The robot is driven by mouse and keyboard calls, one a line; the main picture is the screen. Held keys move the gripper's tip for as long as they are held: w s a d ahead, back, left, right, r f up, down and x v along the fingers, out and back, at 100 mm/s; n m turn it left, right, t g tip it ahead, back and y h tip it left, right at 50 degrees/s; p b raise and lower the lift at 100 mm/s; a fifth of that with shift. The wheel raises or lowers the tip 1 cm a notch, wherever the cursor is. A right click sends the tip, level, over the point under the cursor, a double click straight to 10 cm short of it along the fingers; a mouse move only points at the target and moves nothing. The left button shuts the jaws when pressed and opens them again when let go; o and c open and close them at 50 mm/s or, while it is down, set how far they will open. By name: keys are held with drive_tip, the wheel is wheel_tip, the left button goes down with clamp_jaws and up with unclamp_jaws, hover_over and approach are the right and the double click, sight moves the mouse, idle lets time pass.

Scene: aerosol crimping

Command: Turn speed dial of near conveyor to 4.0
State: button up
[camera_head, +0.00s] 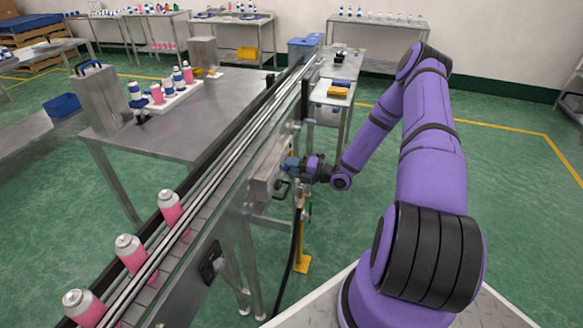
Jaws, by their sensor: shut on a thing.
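My gripper (284,174) is at the side of a grey control box (263,179) on the near conveyor (217,193). Its fingers are against the front of the box and look shut on a small part there. I take that part to be the speed dial, but the fingers hide it and no dial marking is readable. My purple arm reaches in from the right. Several pink cans with white tops (131,254) stand upright on the conveyor belt at the lower left.
A steel table (180,115) with a white tray of bottles and a metal case (101,98) stands left of the conveyor. A black cable (295,240) hangs below the control box. Green floor right of the arm is clear.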

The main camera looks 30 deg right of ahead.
drive_tip(key=m, duration=0.5)
drive_tip(key=shift+m, duration=0.3)
idle(0.4)
drive_tip(key=o, duration=0.9)
drive_tip(key=shift+d, duration=0.1)
drive_tip(key=v, duration=1)
drive_tip(key=shift+s+d, duration=0.2)
drive_tip(key=shift+s, duration=0.1)
